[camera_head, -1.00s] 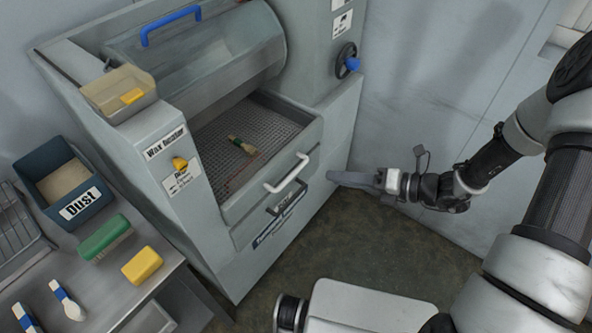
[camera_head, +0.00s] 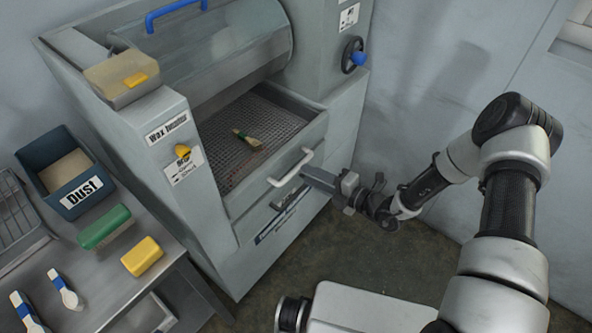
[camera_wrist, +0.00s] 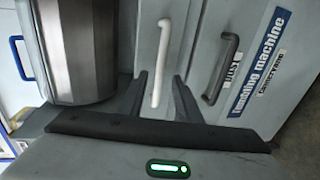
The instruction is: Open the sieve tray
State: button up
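The sieve tray (camera_head: 225,178) is the mesh-bottomed tray in the grey machine, below the clear drum cover. Its front (camera_head: 243,204) looks about flush with the panel below it. A white bar handle (camera_head: 283,179) is on that front, and shows upright in the wrist view (camera_wrist: 165,45). My gripper (camera_head: 308,176) is just right of the handle in the head view. In the wrist view its two dark fingers (camera_wrist: 160,78) are spread on either side of the handle's lower end. I cannot tell whether they touch it.
A brush (camera_head: 247,139) lies on the mesh. A dark handle (camera_head: 290,197) is on the drawer below, beside my gripper. A blue dust bin (camera_head: 75,205), a green brush (camera_head: 104,226) and a yellow block (camera_head: 142,256) are on the left bench. Floor is clear in front.

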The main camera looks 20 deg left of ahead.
aim_at(298, 170)
jog(key=x, duration=0.6)
jog(key=shift+a, duration=0.1)
jog(key=shift+c, duration=0.4)
grip_shut()
